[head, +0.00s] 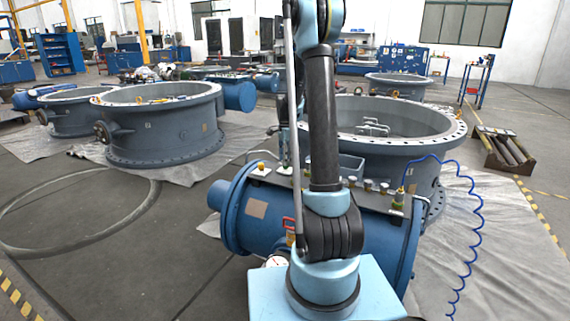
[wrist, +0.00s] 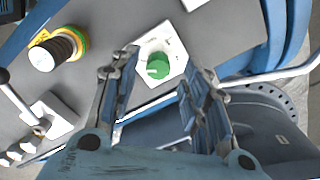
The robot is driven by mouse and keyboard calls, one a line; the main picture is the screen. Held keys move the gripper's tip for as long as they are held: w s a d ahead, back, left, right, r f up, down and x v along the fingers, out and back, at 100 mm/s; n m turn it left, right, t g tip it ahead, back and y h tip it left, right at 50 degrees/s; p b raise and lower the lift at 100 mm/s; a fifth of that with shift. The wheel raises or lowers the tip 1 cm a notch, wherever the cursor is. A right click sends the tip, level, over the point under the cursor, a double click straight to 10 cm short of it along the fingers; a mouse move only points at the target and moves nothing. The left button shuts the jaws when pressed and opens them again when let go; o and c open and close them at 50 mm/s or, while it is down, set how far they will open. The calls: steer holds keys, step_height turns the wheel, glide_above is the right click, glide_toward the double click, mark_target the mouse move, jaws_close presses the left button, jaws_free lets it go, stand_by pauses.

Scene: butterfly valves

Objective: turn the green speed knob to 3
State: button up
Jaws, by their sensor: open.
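The green speed knob (wrist: 158,66) sits on a white square plate (wrist: 172,44) on the grey panel, in the upper middle of the wrist view. A pale mark shows on the knob's lower left; no scale numbers can be read. My gripper (wrist: 158,74) is open, one finger to the left of the knob and one to the lower right. The knob shows in the gap between them, and I see no clear contact. In the head view my arm stands in front of the blue cylinder, and I cannot make out the knob there.
A pale bent rail (wrist: 272,76) runs at the right. In the head view, a blue cylinder (head: 258,208) and a large flanged valve ring (head: 440,130) stand close by.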

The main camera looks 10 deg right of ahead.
steer(key=shift+f, duration=1)
jaws_close()
